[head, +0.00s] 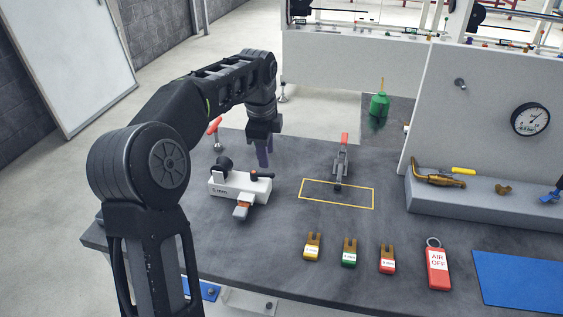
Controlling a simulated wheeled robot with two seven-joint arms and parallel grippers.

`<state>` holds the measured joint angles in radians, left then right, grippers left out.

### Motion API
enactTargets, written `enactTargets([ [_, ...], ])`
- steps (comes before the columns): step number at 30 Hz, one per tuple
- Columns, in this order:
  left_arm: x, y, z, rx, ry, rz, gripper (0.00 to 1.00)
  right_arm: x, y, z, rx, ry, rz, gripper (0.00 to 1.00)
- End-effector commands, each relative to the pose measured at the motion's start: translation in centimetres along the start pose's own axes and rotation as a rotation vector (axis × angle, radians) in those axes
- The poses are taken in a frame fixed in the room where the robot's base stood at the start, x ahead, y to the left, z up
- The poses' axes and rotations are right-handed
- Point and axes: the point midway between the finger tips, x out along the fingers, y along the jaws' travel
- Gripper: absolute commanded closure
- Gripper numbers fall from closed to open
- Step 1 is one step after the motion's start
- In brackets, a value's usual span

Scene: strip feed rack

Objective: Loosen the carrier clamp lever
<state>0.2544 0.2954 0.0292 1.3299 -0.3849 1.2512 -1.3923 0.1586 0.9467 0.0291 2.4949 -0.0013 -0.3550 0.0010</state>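The white carrier block (227,187) sits on the dark bench with printing on its front face. A black round part (224,165) stands at its left end. A small black lever (262,175) lies across the top at its right end and looks like the clamp lever. My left gripper (263,163) points down above and behind the carrier's right end, apart from the lever as far as I can see. Its fingers overlap in this view, so their opening is unclear. My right gripper is not in view.
A red-handled toggle clamp (342,155) stands at the yellow outlined rectangle (373,198). Another red-handled part (216,130) stands behind the carrier. Yellow (312,247), green (349,255) and red (387,262) tagged pieces and an AIR OFF tag (437,268) lie in front.

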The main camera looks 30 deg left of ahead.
Motion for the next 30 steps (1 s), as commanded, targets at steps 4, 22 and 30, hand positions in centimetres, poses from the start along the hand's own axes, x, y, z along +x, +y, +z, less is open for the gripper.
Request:
enactTargets([
  [4, -0.2, 0.0, 0.2, 0.002, -0.002, 0.000, 0.64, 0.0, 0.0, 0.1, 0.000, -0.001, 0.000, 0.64],
  [22, 3.8, 0.1, 0.1, 0.002, -0.002, 0.004, 0.64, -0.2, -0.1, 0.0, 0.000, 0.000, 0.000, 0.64],
  [30, 7.2, 0.0, 0.1, 0.001, -0.002, 0.002, 0.64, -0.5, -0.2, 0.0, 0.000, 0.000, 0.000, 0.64],
])
